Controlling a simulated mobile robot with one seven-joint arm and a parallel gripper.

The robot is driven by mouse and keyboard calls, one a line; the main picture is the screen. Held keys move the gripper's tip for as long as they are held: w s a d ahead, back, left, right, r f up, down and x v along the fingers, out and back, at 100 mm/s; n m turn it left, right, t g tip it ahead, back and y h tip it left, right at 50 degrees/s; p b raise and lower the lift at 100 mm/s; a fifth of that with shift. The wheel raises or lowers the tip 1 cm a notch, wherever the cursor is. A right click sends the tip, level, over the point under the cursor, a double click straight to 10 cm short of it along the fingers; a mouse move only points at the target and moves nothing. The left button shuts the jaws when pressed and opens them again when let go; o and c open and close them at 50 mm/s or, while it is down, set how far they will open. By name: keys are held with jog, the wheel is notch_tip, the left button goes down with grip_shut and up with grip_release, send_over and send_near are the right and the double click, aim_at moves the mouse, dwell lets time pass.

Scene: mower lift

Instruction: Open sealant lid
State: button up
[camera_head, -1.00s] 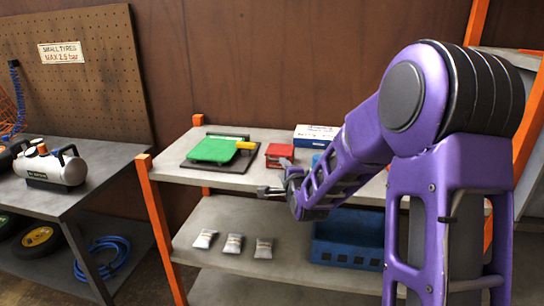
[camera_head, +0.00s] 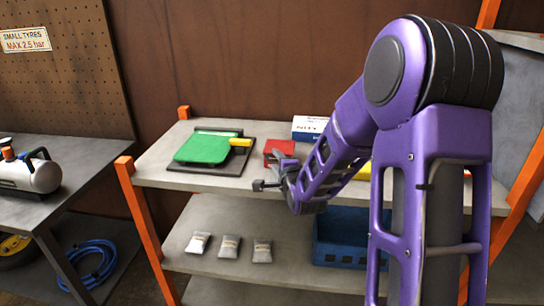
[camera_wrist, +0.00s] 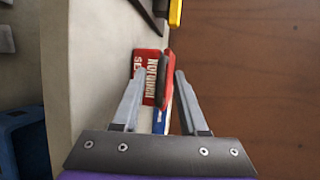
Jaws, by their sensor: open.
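A red box (camera_head: 279,150) with a lid stands on the top shelf, partly covered by my gripper in the head view. My gripper (camera_head: 272,172) is open and empty, in front of the box at the shelf's front edge. In the wrist view the fingers of my gripper (camera_wrist: 159,74) point at the box, one towards each side of it. Whether they touch it cannot be told.
A green object with a yellow handle (camera_head: 204,148) lies on a dark plate left of the box. A blue and white box (camera_head: 309,127) stands behind. The lower shelf (camera_head: 200,268) holds several small packets and a blue crate (camera_head: 340,240). An orange post (camera_head: 147,228) rises at left.

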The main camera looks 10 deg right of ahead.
jog(key=shift+w, duration=0.25)
jog(key=c, duration=0.6)
jog(key=shift+s+f, duration=0.1)
jog(key=shift+f, duration=0.05)
grip_shut()
